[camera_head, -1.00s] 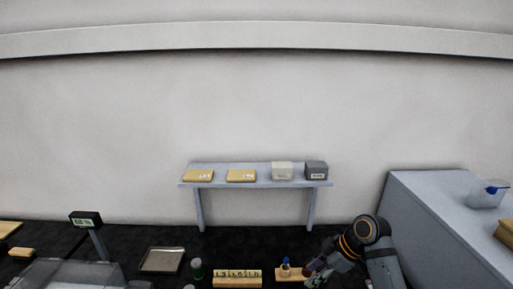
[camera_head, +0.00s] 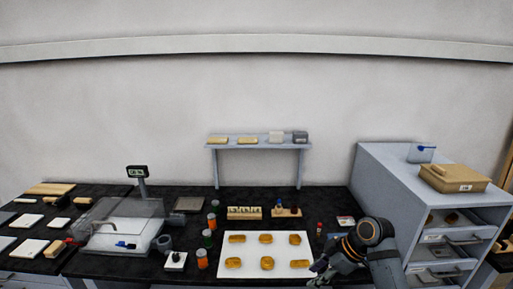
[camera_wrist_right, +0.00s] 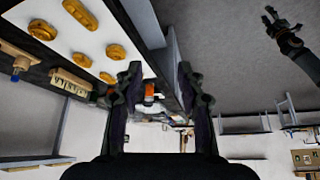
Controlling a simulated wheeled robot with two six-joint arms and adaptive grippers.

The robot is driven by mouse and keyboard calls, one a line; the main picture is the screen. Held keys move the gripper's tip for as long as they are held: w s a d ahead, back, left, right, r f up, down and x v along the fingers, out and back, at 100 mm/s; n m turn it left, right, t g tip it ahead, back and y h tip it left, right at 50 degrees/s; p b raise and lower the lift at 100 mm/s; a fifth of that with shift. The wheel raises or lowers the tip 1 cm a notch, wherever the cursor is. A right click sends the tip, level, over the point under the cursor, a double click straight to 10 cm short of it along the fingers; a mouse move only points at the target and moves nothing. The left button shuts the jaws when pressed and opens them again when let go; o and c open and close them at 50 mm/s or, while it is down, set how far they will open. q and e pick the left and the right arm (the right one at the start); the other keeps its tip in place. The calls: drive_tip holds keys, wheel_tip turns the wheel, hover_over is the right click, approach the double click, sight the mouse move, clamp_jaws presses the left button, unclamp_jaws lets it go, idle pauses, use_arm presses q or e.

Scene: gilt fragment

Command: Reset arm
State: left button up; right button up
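My right gripper (camera_head: 318,270) is low at the right in the head view, by the right edge of a white board (camera_head: 250,252) with several gold pieces. In the right wrist view the right gripper (camera_wrist_right: 160,82) has its two fingers well apart with nothing between them. My left gripper does not show in the head view. A dark arm at the upper right of the right wrist view looks like mine, and its gripper (camera_wrist_right: 269,16) is small, with prongs that seem apart and empty.
A grey drawer cabinet (camera_head: 390,185) with a tan box (camera_head: 455,178) stands right of my right arm. A clear-covered balance (camera_head: 125,225), orange-labelled jars (camera_head: 202,258) and a wooden rack (camera_head: 245,213) stand on the black bench. A small shelf (camera_head: 260,146) is behind.

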wheel_tip(320, 180, down, 16)
drive_tip(key=d+m+h, duration=0.1)
drive_tip(key=d+m, duration=0.2)
drive_tip(key=m, duration=0.3)
drive_tip(key=s+d+f+m+h, duration=0.2)
drive_tip(key=s+f, duration=0.3)
drive_tip(key=f, duration=0.5)
drive_tip(key=s+d+f+m+h, duration=0.1)
drive_tip(key=s+d+f+m, duration=0.2)
drive_tip(key=s+f, duration=0.5)
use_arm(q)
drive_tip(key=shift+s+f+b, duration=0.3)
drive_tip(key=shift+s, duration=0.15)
use_arm(e)
drive_tip(key=s+d+f+m+h, duration=0.1)
drive_tip(key=s+f, duration=0.5)
drive_tip(key=s, duration=0.4)
drive_tip(key=s+d+f+m, duration=0.1)
drive_tip(key=s+f, duration=0.5)
drive_tip(key=s, duration=0.4)
drive_tip(key=s+d+f+m+h, duration=0.1)
drive_tip(key=s+f, duration=0.6)
drive_tip(key=s, duration=0.3)
drive_tip(key=shift+s+g+h, duration=0.15)
drive_tip(key=shift+g+h, duration=0.15)
